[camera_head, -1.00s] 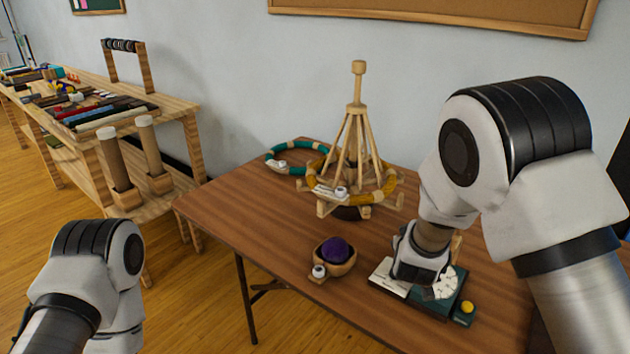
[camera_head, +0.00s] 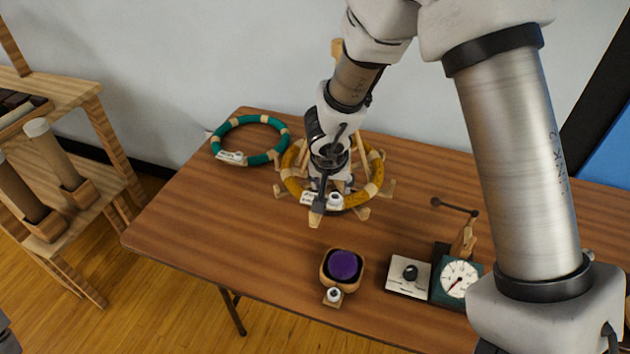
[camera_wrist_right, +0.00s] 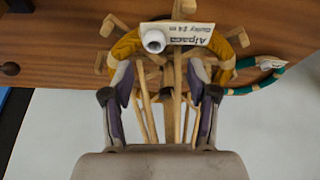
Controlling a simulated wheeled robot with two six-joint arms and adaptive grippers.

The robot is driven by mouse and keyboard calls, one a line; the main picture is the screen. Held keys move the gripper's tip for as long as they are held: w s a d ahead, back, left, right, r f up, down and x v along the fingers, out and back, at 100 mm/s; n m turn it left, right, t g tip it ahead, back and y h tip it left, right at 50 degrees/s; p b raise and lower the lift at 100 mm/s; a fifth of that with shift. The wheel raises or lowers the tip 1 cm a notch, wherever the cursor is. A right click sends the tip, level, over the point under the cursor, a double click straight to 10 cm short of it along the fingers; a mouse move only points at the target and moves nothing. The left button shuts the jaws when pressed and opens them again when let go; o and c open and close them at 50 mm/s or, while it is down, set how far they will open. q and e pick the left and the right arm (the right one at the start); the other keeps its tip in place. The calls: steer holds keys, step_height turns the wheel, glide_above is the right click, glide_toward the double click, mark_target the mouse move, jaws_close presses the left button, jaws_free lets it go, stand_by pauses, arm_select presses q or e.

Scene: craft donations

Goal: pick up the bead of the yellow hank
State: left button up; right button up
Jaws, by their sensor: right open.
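The yellow hank (camera_head: 292,184) lies as a ring around the wooden swift (camera_head: 363,213). It also shows in the right wrist view (camera_wrist_right: 125,46). Its white bead (camera_head: 336,201) sits at the front of the ring beside a paper label (camera_head: 308,198). In the right wrist view the bead (camera_wrist_right: 153,41) lies beyond the fingertips, roughly between their lines. My right gripper (camera_head: 326,190) is open, over the swift and close to the bead, with nothing held. Its two fingers (camera_wrist_right: 160,78) stand apart on either side of the swift's sticks.
A teal hank (camera_head: 218,136) lies at the table's back left. A wooden bowl (camera_head: 326,272) with a purple ball (camera_head: 343,265) and a dial scale (camera_head: 459,279) stand near the front. The swift's sticks and pegs crowd my right gripper. The table's left front is clear.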

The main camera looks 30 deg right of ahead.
mark_target(335, 198)
steer(key=b+x, duration=0.4)
steer(key=x, duration=0.2)
steer(key=shift+s+d, duration=0.1)
steer(key=shift+d, duration=0.05)
steer(key=shift+d+f, duration=0.2)
steer(key=shift+f, duration=0.1)
steer(key=shift+d+r, duration=0.1)
steer(key=c, duration=0.5)
arm_select(q)
steer(key=f, duration=0.3)
steer(key=shift+s+d+f, duration=0.15)
steer(key=shift+s+f, duration=0.1)
steer(key=shift+s, duration=0.15)
arm_select(e)
steer(key=c, duration=0.3)
